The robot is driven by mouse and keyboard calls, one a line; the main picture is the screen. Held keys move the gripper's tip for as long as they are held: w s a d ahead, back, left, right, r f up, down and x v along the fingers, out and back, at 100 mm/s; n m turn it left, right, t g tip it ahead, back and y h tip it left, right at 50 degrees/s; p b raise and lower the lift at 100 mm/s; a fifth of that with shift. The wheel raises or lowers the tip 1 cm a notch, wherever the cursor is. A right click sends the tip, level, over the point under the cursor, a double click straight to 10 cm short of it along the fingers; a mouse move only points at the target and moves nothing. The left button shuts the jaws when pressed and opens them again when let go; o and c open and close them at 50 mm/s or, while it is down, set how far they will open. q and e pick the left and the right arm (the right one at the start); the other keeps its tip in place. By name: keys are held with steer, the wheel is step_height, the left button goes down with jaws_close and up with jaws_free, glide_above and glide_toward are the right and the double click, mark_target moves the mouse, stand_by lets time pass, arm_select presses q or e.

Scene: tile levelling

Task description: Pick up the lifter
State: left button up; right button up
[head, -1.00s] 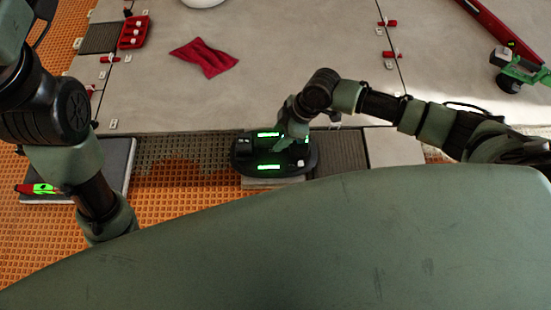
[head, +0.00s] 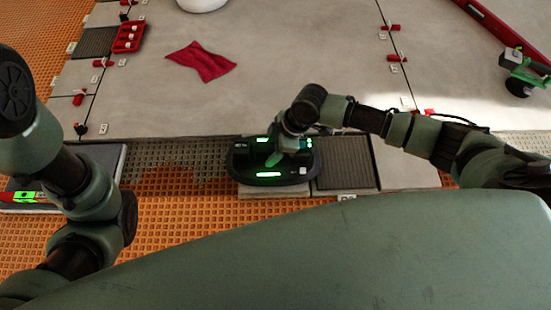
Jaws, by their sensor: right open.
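The lifter (head: 240,170) looks like a dark oval device with glowing green displays. It sits on a small light tile piece at the near edge of the laid tiles in the head view. My right gripper (head: 276,158) points down over the middle of the lifter and is open. The wrist and fingers cover part of the lifter, and I cannot tell whether the fingers touch it. My left arm comes in at the left and runs down behind my body. Its gripper is not in view.
A red cloth (head: 201,62) lies on the large grey tiles (head: 300,60). A red tray (head: 129,36) stands at the upper left. A green and black tool (head: 522,72) is at the right. A red and green device (head: 28,197) lies at the far left. Bare orange matting (head: 170,210) shows left of the lifter.

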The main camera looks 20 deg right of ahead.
steer(key=shift+f+p, duration=0.2)
steer(key=shift+p, duration=0.15)
stand_by(0.6)
steer(key=shift+c, duration=0.2)
jaws_close()
steer(key=shift+w+a+r, duration=0.1)
steer(key=shift+w+r, duration=0.05)
